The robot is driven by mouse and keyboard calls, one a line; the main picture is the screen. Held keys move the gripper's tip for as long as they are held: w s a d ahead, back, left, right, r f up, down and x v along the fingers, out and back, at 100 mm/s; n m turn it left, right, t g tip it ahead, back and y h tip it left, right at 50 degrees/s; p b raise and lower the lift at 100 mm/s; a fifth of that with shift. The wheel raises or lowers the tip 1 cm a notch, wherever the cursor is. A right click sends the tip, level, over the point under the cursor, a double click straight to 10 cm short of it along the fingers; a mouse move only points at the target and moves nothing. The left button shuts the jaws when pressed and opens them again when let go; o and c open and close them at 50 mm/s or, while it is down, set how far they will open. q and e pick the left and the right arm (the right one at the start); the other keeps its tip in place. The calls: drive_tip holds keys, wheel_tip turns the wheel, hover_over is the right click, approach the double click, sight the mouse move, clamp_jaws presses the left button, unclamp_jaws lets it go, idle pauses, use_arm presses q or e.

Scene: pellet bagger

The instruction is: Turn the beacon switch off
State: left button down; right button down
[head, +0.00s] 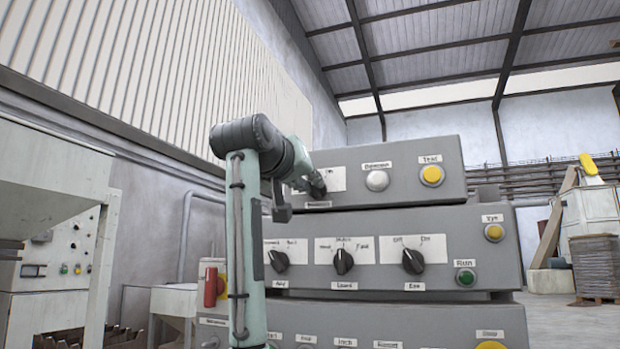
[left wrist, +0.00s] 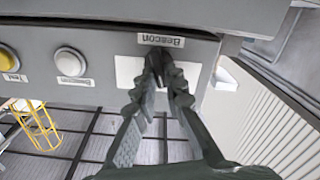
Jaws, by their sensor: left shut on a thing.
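The beacon switch (left wrist: 158,55) is a dark knob on the top grey panel (head: 348,160), beside a label reading Beacon (left wrist: 172,40). The left wrist view shows this panel upside down. My left gripper (head: 315,184) is at the left end of the top panel, its fingers against the switch. In the left wrist view the gripper (left wrist: 160,68) is shut on the knob, one finger on each side. The fingers hide most of the knob and part of its white plate, so I cannot tell which way it points. My right gripper is not in view.
On the top panel are a white button (head: 377,180) and a yellow button (head: 432,175). The panel below has several black selector knobs, including one in its middle (head: 343,261), and a green button (head: 466,277). A red switch (head: 211,287) is at lower left.

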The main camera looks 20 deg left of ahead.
use_arm(q)
drive_tip(key=shift+n+p, duration=0.3)
drive_tip(key=shift+n, duration=0.9)
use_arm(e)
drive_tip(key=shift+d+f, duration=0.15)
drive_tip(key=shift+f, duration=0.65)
use_arm(q)
drive_tip(key=shift+a, duration=0.1)
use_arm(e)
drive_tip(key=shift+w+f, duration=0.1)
use_arm(q)
drive_tip(key=c, duration=1.6)
unclamp_jaws()
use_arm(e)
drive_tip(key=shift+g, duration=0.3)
use_arm(q)
drive_tip(key=s, duration=1.2)
drive_tip(key=shift+a, duration=0.2)
drive_tip(key=shift+f, duration=0.1)
